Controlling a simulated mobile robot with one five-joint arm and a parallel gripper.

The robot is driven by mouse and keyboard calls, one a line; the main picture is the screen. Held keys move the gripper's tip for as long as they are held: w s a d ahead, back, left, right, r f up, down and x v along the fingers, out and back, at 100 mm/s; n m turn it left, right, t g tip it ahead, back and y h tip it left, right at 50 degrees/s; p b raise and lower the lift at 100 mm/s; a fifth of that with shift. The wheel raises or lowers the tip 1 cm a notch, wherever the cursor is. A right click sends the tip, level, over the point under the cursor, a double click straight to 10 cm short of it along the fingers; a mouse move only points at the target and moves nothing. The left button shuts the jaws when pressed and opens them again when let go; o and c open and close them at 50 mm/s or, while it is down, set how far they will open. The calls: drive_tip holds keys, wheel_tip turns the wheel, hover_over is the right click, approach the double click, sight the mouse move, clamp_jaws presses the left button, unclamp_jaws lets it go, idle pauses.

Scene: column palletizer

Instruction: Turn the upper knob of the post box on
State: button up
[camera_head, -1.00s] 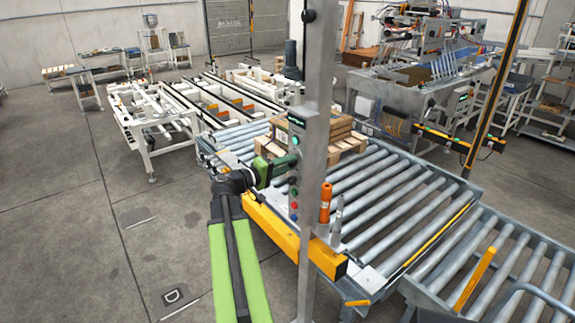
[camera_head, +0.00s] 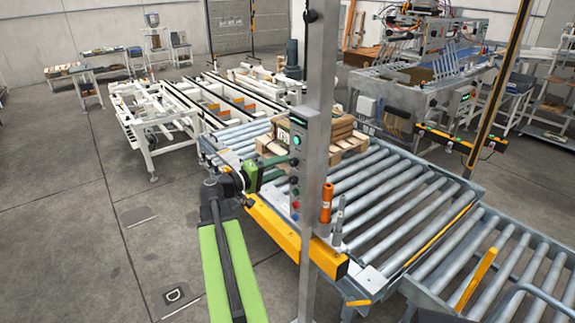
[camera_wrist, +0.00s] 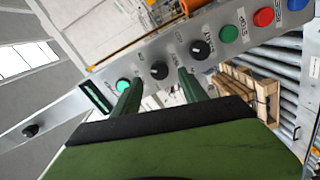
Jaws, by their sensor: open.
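The post box is a grey strip with buttons on the metal post (camera_head: 311,185); it slants across the wrist view. There, its upper knob (camera_wrist: 159,70) is black and round with a pale mark, between the lit green lamp (camera_wrist: 123,84) and the lower black knob (camera_wrist: 200,50). My gripper (camera_wrist: 158,79) is open, its two green fingers reaching toward the box either side of the upper knob. I cannot tell whether they touch it. In the head view my green gripper (camera_head: 256,178) is left of the post, its fingertips partly hidden behind it.
Beyond the lower knob are a green button (camera_wrist: 229,33) and a red button (camera_wrist: 263,17). A small display (camera_wrist: 95,97) sits past the lamp. Behind the post are a roller conveyor (camera_head: 400,205) and a pallet load (camera_head: 340,135). A yellow beam (camera_head: 275,225) runs below. Floor at left is clear.

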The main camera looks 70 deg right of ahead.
drive_tip(key=v, duration=1.3)
drive_tip(key=shift+w+a, duration=0.15)
drive_tip(key=shift+a, duration=0.05)
drive_tip(key=w+a+f+n+t+y+b, duration=0.4)
drive_tip(key=w+a+f+t+b, duration=0.5)
drive_tip(key=w+a+f, duration=1.3)
drive_tip(key=a+f+n+y+b, duration=0.1)
drive_tip(key=a+f+y, duration=0.2)
drive_tip(key=a, duration=0.7)
drive_tip(key=a+f+n+y+b, duration=0.1)
drive_tip(key=a+f+y, duration=0.3)
drive_tip(key=a, duration=0.6)
drive_tip(key=a+f+n+y+b, duration=0.1)
drive_tip(key=a+f+n+y, duration=0.2)
drive_tip(key=a+f, duration=0.3)
drive_tip(key=a, duration=0.5)
drive_tip(key=shift+t+y, duration=0.3)
drive_tip(key=shift+y, duration=0.1)
drive_tip(key=shift+s+f, duration=0.1)
drive_tip(key=shift+c, duration=0.3)
